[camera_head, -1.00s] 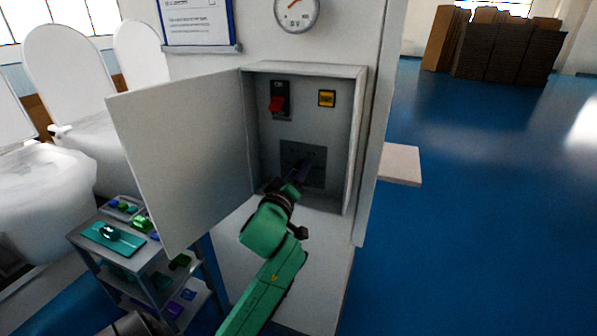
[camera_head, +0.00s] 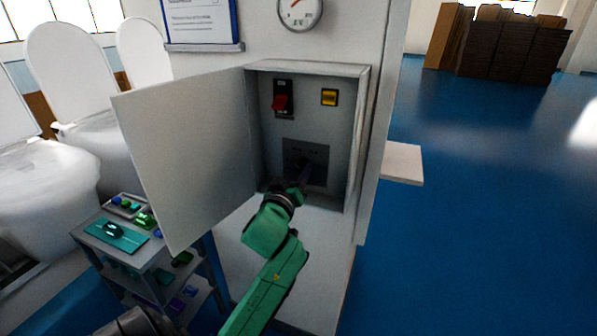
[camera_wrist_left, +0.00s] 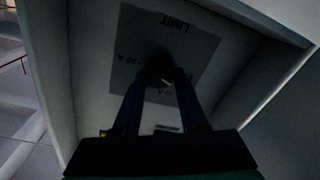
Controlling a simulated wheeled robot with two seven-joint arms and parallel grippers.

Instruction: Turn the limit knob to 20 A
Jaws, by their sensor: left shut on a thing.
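The limit knob (camera_wrist_left: 160,72) is a dark round knob on a grey plate (camera_wrist_left: 205,45) lettered "LIMIT", upside down in the left wrist view. A "20 A" mark shows left of the knob, and another mark, partly hidden, shows below it. A small white line shows on the knob's lower right side. In the head view the plate (camera_head: 321,153) is low on the back wall of the open cabinet. My left gripper (camera_head: 304,172) reaches in, its dark blue fingers shut on the knob; its fingertips also show in the wrist view (camera_wrist_left: 160,77). My right gripper is not in view.
The cabinet door (camera_head: 185,155) stands open to the left. A red switch (camera_head: 280,102) and a yellow button (camera_head: 329,97) are above the plate. A shelved cart (camera_head: 150,262) with small parts stands lower left.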

